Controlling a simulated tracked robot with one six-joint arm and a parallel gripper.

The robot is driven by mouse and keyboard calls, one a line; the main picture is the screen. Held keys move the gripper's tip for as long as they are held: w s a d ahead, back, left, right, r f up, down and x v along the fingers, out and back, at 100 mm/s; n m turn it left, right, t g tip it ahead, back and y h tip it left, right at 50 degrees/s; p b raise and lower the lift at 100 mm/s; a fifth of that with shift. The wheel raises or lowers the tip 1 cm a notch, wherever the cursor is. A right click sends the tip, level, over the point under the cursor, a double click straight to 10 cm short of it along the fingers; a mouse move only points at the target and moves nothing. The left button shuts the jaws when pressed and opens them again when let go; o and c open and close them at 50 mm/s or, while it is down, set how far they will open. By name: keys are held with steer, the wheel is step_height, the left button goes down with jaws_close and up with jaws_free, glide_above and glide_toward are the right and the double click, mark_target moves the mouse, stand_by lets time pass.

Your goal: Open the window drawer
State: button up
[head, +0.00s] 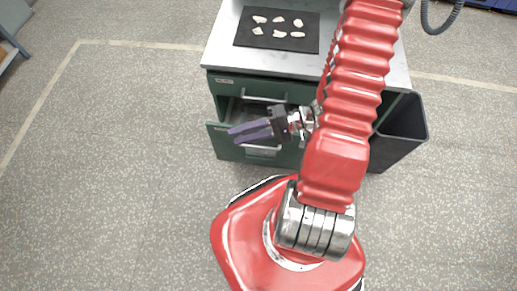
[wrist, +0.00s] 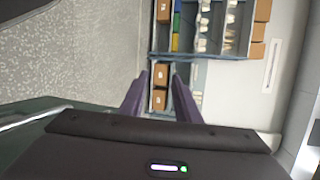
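The green cabinet (head: 222,87) has a closed upper drawer with a bar handle (head: 262,98). Below it, a drawer (head: 217,137) stands pulled out, with part of its grey inside (head: 236,111) showing. Its front has a handle and a pale, window-like patch (head: 262,151) low in the middle, partly hidden by my gripper. My gripper (head: 232,134) is over this drawer's front edge, its purple fingers pointing left. In the wrist view my gripper (wrist: 159,82) shows two fingers apart with nothing between them. I cannot tell whether the fingers touch the drawer.
A black mat (head: 243,36) with several pale pieces lies on the pale cabinet top (head: 224,47). A dark bin (head: 405,122) stands right of the cabinet. Floor to the left is clear. The wrist view shows a shelf rack (wrist: 205,55) with boxes farther off.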

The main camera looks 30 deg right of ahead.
steer(key=s+a+r+n+h, duration=0.1)
steer(key=s+r+n+h, duration=0.1)
steer(key=r+h, duration=0.5)
steer(key=s+r+n+h, duration=0.2)
steer(key=r+n+h, duration=0.2)
steer(key=r, duration=1.6)
steer(key=h, duration=0.3)
steer(key=shift+s+a+r, duration=0.3)
steer(key=shift+s+a, duration=0.1)
steer(key=shift+d, duration=0.1)
steer(key=shift+d, duration=0.25)
steer(key=shift+s, duration=0.1)
